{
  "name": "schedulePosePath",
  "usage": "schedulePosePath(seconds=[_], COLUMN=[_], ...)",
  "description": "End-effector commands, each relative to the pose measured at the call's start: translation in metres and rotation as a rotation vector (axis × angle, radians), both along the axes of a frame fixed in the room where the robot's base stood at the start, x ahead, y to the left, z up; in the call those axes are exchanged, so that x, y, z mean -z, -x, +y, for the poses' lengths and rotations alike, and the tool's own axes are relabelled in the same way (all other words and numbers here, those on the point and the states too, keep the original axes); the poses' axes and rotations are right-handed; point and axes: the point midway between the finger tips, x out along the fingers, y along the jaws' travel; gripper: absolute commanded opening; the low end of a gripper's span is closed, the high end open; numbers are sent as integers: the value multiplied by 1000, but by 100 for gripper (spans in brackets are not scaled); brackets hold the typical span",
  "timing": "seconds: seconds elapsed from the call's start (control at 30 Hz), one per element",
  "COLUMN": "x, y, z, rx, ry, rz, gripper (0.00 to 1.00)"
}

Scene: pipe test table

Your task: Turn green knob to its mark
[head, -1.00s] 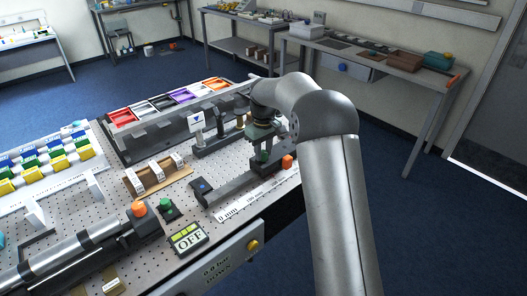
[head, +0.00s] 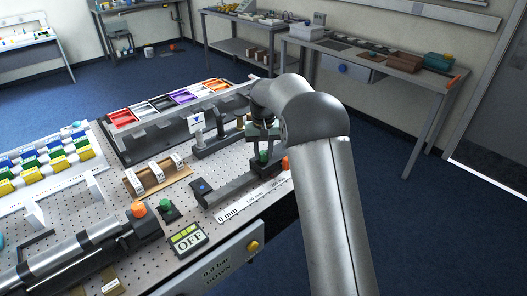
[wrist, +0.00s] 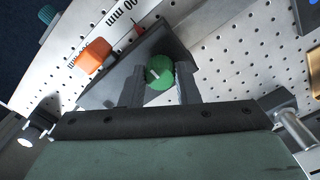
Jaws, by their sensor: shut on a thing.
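The green knob (wrist: 159,73) has a pale pointer line on its top and sits on a dark block (wrist: 120,82) in the wrist view. My gripper (wrist: 160,80) is shut on the knob, one finger on each side of it. In the head view the knob (head: 264,156) shows below my gripper (head: 264,148), on the slide at the table's right side. I cannot make out the knob's mark. An orange block (wrist: 91,55) stands beside the dark block.
A ruler strip (head: 240,208) runs along the slide. A wooden holder (head: 155,178) with white blocks and several coloured trays (head: 180,97) lie further back.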

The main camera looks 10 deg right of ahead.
Motion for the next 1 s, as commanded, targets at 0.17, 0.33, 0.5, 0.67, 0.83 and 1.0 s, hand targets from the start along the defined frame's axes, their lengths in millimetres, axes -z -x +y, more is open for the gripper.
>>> schedulePosePath(seconds=[0.17,0.33,0.5,0.67,0.83,1.0], x=[-1,-1,-1,0,-5,-32], y=[0,0,0,0,-1,-1], z=[0,0,0,0,0,0], rx=[6,5,4,4,3,3], ry=[-1,-1,-1,-1,-1,-1], rz=[-1,-1,-1,-1,-2,-6], gripper=[6,6,50,50,50,50])
